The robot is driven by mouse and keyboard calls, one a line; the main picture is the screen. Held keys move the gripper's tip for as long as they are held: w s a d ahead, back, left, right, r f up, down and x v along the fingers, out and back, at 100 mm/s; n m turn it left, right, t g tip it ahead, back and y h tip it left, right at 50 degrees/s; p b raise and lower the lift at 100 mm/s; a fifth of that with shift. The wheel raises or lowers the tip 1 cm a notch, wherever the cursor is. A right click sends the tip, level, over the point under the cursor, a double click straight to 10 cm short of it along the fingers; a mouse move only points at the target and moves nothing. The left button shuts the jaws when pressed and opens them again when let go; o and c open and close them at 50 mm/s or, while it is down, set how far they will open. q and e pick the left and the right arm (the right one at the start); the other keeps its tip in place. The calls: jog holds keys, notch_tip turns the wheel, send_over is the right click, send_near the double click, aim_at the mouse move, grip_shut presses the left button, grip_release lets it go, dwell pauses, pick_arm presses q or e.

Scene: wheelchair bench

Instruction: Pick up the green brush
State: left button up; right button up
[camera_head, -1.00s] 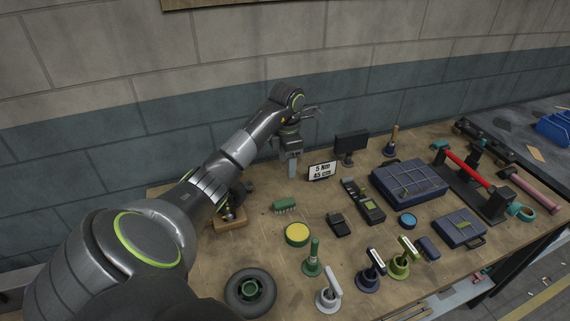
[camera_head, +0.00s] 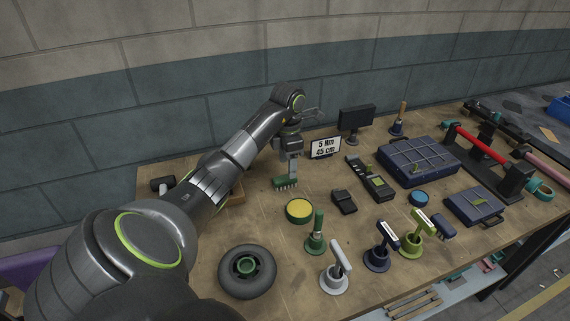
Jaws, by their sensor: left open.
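The green brush (camera_head: 284,184) lies on the wooden bench (camera_head: 200,262), left of the centre, its pale bristles facing the front. My left gripper (camera_head: 291,178) reaches in from the left, pointing down at the right end of the brush. It is open, and its fingertips overlap the brush in the picture; whether they touch it I cannot tell. My right gripper is not in view.
A yellow-topped round tin (camera_head: 299,210) sits just in front of the brush. A sign (camera_head: 325,147) and a small monitor (camera_head: 356,118) stand behind to the right. A wheel (camera_head: 247,271) lies at the front left. Several handled tools stand along the front.

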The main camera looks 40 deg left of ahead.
aim_at(286, 177)
pick_arm(q)
jog(key=shift+f+b, duration=0.35)
jog(key=shift+f, duration=0.4)
jog(key=shift+f+b, duration=0.45)
jog(key=shift+b, duration=0.05)
jog(key=f+b, duration=0.3)
jog(key=shift+a+f, duration=0.25)
jog(key=shift+f, duration=0.1)
jog(key=shift+f+b, duration=0.3)
jog(key=shift+b, duration=0.1)
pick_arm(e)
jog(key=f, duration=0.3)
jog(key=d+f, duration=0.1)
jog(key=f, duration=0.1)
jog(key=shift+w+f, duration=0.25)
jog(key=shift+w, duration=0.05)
pick_arm(q)
jog(key=c, duration=1.2)
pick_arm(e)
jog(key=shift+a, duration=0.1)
